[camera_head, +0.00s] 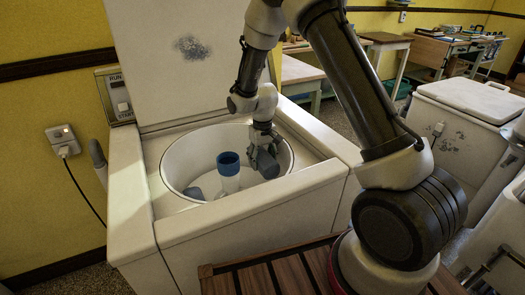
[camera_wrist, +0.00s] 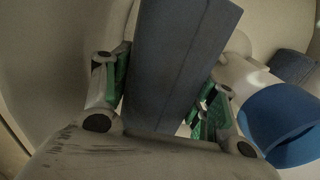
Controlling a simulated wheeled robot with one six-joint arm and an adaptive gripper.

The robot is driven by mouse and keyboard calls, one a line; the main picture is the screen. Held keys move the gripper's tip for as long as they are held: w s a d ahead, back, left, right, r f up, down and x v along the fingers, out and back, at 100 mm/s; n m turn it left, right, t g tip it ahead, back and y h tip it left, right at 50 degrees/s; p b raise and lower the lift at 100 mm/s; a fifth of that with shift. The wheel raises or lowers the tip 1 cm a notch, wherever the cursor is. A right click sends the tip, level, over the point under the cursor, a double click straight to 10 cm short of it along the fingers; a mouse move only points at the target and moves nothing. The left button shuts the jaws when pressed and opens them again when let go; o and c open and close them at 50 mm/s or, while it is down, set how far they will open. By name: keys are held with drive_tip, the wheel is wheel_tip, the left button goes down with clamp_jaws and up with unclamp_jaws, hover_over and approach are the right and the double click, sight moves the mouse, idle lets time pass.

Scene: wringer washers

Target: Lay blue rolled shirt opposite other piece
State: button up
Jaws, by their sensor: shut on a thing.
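The blue rolled shirt (camera_head: 268,166) is in my gripper (camera_head: 262,147), inside the right side of the washer tub (camera_head: 173,160). In the wrist view the roll (camera_wrist: 178,62) lies between the green-padded fingers of my gripper (camera_wrist: 163,92), which is shut on it. The other piece (camera_head: 194,192), a grey-blue roll, lies low in the tub at the front left, partly hidden by the rim. It seems to show in the wrist view (camera_wrist: 292,65) beyond the agitator. Whether the held roll touches the tub floor cannot be told.
A white agitator (camera_head: 229,184) with a blue cap (camera_head: 228,162) stands in the tub's middle, between the two rolls. The lid (camera_head: 190,55) is raised behind. A control panel (camera_head: 118,95) is at the left. A second, closed washer (camera_head: 455,125) stands at the right.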

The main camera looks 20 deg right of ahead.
drive_tip(key=shift+f, duration=5.1)
drive_tip(key=o, duration=1.3)
wheel_tip(320, 180, up, 12)
drive_tip(key=shift+r, duration=0.2)
drive_tip(key=shift+n+t, duration=0.4)
drive_tip(key=shift+t, duration=0.4)
drive_tip(key=r, duration=0.5)
drive_tip(key=w+d+r, duration=0.1)
drive_tip(key=r, duration=0.2)
drive_tip(key=shift+r, duration=0.2)
drive_tip(key=s+d+r+m+t, duration=0.1)
drive_tip(key=s+d+r, duration=0.4)
drive_tip(key=s+r, duration=0.45)
drive_tip(key=s+d+r+m+t, duration=0.1)
drive_tip(key=s+d+r, duration=0.5)
drive_tip(key=s+r, duration=0.4)
drive_tip(key=s+d+r+m, duration=0.1)
drive_tip(key=s+d+r, duration=0.1)
drive_tip(key=s, duration=1)
drive_tip(key=shift+d+r+t, duration=0.2)
drive_tip(key=shift+d+t, duration=0.1)
drive_tip(key=shift+d, duration=0.2)
